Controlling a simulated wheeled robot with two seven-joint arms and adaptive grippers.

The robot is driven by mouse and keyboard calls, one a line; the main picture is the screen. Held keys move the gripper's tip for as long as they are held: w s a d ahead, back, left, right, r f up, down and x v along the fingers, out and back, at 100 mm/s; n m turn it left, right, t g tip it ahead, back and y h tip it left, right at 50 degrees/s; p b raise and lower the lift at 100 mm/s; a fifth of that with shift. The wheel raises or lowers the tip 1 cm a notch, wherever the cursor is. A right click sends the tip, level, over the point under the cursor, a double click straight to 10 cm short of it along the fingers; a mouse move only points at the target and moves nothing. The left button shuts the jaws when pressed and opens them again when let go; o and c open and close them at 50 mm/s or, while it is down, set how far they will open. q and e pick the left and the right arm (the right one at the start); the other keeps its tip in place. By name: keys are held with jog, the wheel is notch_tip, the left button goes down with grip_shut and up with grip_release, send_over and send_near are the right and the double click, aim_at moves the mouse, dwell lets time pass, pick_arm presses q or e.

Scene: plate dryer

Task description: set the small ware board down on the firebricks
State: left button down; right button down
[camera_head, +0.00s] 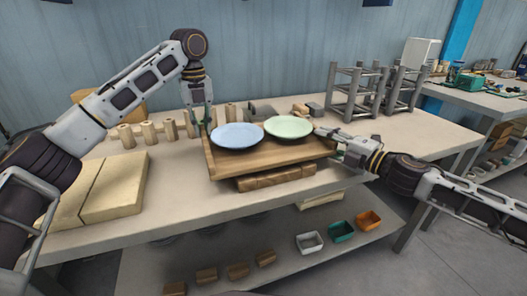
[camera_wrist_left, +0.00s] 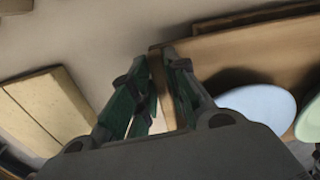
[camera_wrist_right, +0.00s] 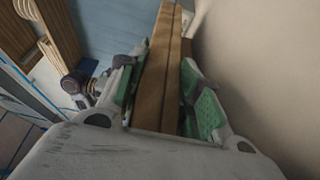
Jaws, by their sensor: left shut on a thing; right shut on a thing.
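The small ware board (camera_head: 225,172) is a brown wooden board with a raised edge, carrying a pale blue plate (camera_head: 237,136) and a pale green plate (camera_head: 288,126). My left gripper (camera_head: 207,124) is shut on its left end; the board's edge is between the fingers in the left wrist view (camera_wrist_left: 158,88). My right gripper (camera_head: 335,142) is shut on its right end, between the green pads in the right wrist view (camera_wrist_right: 165,70). Brown blocks (camera_head: 275,180) show below the board's front edge; I cannot tell whether it touches them. Two thick cream slabs, like firebricks, (camera_head: 115,185) lie at the left.
A row of wooden pegs (camera_head: 150,132) stands behind, on the left. Grey metal racks (camera_head: 355,92) stand at the back right. The table (camera_head: 180,205) is bare in front of the board. Small bins (camera_head: 341,231) and brown blocks (camera_head: 238,271) are on the shelf below.

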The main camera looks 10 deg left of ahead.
pick_arm(q)
jog(key=shift+f+b, duration=0.7)
pick_arm(e)
jog(key=shift+s+a+f, duration=0.1)
jog(key=shift+s+f, duration=0.05)
jog(key=shift+f, duration=0.55)
pick_arm(q)
jog(key=c, duration=1.8)
grip_release()
jog(key=shift+f, duration=0.1)
jog(key=shift+c, duration=0.2)
pick_arm(e)
jog(key=c, duration=1.5)
grip_release()
jog(key=shift+f, duration=0.1)
pick_arm(q)
jog(key=o, duration=0.5)
jog(key=shift+c, duration=0.2)
pick_arm(e)
jog(key=o, duration=0.5)
pick_arm(q)
jog(key=shift+r, duration=0.25)
notch_tip(320, 180, up, 12)
jog(key=shift+f, duration=0.25)
